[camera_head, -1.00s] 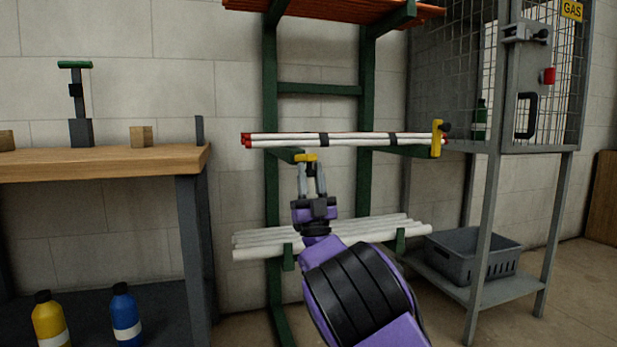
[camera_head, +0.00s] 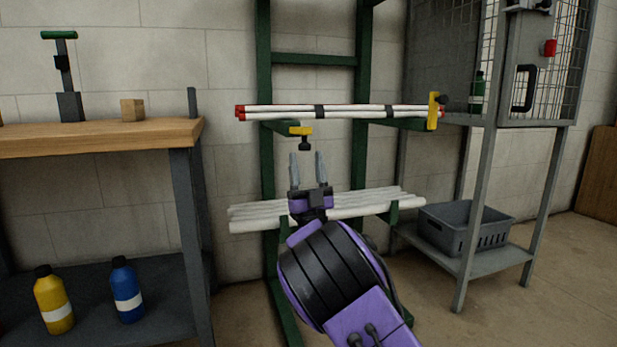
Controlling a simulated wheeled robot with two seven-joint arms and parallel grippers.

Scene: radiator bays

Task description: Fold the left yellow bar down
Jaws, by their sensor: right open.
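The left yellow bar (camera_head: 300,131) shows small and end-on at the tip of the left rack arm (camera_head: 284,127), with a dark knob hanging under it. It lies low, below the white tubes (camera_head: 350,112). The right yellow bar (camera_head: 433,111) stands upright in front of the tubes at the right arm's tip, with a dark knob at its upper right. My right gripper (camera_head: 308,156) is open and empty, its two fingers pointing up just below the left bar's knob, apart from it. My left gripper is not in view.
More white tubes (camera_head: 250,220) lie on the lower rack arms behind my gripper. A wooden workbench (camera_head: 100,135) stands left, with a yellow bottle (camera_head: 53,300) and a blue bottle (camera_head: 126,290) below. A gas cage (camera_head: 540,60) and a grey crate (camera_head: 450,238) are right.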

